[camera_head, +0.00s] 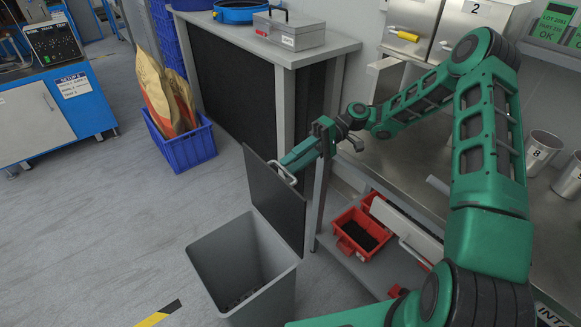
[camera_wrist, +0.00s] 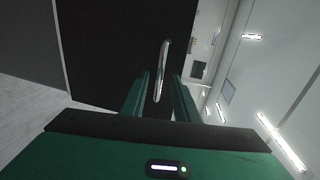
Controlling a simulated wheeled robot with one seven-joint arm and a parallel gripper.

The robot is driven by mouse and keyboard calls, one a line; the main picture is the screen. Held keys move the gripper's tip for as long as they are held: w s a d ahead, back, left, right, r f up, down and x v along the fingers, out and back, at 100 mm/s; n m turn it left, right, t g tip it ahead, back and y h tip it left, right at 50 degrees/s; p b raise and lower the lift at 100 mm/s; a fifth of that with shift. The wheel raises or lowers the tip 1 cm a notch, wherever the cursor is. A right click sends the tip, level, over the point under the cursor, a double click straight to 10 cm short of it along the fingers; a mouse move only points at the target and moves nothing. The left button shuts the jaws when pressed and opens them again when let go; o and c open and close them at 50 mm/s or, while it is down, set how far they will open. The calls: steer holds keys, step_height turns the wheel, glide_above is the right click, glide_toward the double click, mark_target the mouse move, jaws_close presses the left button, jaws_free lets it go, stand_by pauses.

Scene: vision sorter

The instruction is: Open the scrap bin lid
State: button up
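The scrap bin (camera_head: 207,262) is a grey open-topped box on the floor, with dark bits visible at its bottom. Its dark grey lid (camera_head: 272,205) stands up steeply at the bin's right rim, so the mouth is uncovered. A pale bar handle (camera_head: 284,172) sits on the lid's far side, near its top edge. My gripper (camera_head: 291,164) reaches the handle from the upper right. In the wrist view, the handle (camera_wrist: 162,70) lies between my two fingers (camera_wrist: 160,92), with gaps beside it, before the dark lid (camera_wrist: 105,45). The fingers look open; contact is unclear.
A workbench (camera_head: 400,170) stands right of the bin, with a red tray (camera_head: 346,243) on its lower shelf. A grey-topped cabinet (camera_head: 290,58) carries a toolbox (camera_head: 290,30). A blue crate (camera_head: 190,150) holds sacks. The floor left of the bin is clear.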

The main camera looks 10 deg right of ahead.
steer(key=r, duration=0.3)
steer(key=shift+s+a, duration=0.25)
steer(key=shift+a, duration=0.05)
steer(key=s+a+r, duration=0.6)
steer(key=s+a, duration=0.1)
steer(key=a, duration=0.1)
steer(key=shift+a+r, duration=0.2)
steer(key=shift+r, duration=0.05)
steer(key=shift+c, duration=0.7)
